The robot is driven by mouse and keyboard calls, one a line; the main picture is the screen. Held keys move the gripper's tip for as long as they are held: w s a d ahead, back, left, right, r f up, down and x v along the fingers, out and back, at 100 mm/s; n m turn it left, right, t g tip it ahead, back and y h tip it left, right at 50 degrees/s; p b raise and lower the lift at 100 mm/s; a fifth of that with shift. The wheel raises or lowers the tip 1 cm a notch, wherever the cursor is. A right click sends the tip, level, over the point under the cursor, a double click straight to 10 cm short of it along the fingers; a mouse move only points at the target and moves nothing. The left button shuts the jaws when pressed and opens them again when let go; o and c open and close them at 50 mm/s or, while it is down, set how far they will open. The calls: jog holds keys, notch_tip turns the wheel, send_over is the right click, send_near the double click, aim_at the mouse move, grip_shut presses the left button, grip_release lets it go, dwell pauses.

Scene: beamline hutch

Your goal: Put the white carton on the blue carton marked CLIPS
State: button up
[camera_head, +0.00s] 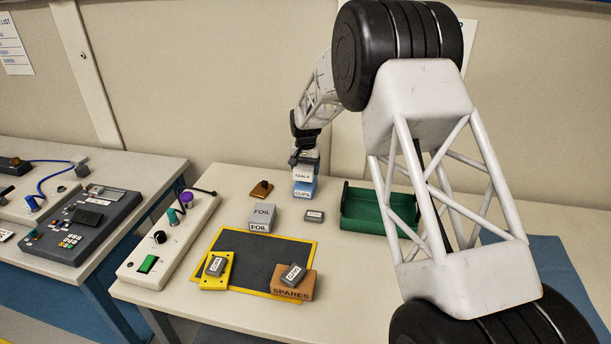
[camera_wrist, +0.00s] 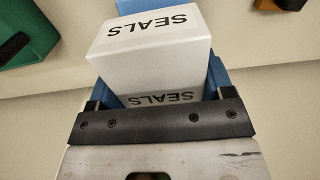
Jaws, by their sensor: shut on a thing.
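The white carton marked SEALS (camera_head: 303,174) is held in my gripper (camera_head: 303,162), directly above the blue carton marked CLIPS (camera_head: 304,189) at the back of the table. In the head view the white carton's lower edge meets the blue carton's top; I cannot tell whether they touch. In the wrist view the white carton (camera_wrist: 150,48) fills the space between the fingers of my gripper (camera_wrist: 160,88), and a strip of blue shows beyond it at the top edge. Most of the blue carton is hidden there.
A green tray (camera_head: 372,226) stands right of the cartons. A grey FOIL carton (camera_head: 262,215) and a brown block (camera_head: 262,189) are to the left, with a small grey block (camera_head: 315,216) in front. The yellow-edged dark mat (camera_head: 262,258) bears an orange SPARES box (camera_head: 292,284) and a yellow holder (camera_head: 217,270).

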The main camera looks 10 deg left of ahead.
jog(key=shift+f, duration=1.5)
jog(key=shift+f, duration=0.15)
jog(key=o, duration=1)
jog(key=shift+c, duration=0.2)
notch_tip(320, 180, up, 12)
jog(key=shift+r, duration=0.15)
